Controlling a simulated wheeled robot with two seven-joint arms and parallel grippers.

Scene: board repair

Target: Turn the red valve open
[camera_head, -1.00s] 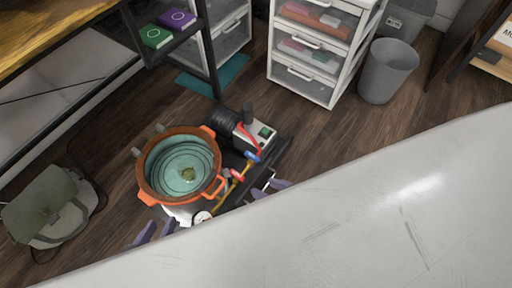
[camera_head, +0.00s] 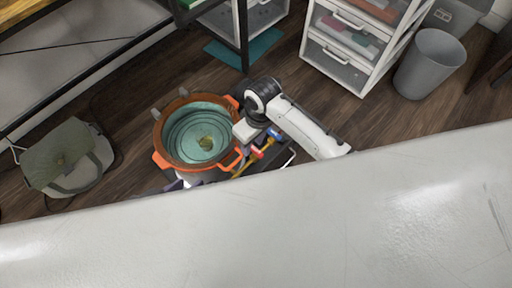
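The small red valve (camera_head: 257,152) sits on the brass-coloured pipe just right of the orange-rimmed pot (camera_head: 160,140). A blue valve (camera_head: 274,134) is beside it, up and to the right. My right arm, white with a black joint, reaches in over the pump area; a white part at its end is left of the valves. The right fingers cannot be made out, nor any contact with the red valve. Purple finger parts of my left gripper (camera_head: 176,185) show below the pot, mostly hidden by the pale surface; their opening cannot be judged.
A large pale surface (camera_head: 400,215) fills the foreground and hides the lower rig. A grey bin (camera_head: 431,65) and a white drawer unit (camera_head: 337,72) stand upper right. A green bag (camera_head: 70,158) lies left. Dark wooden floor is clear between the drawers and rig.

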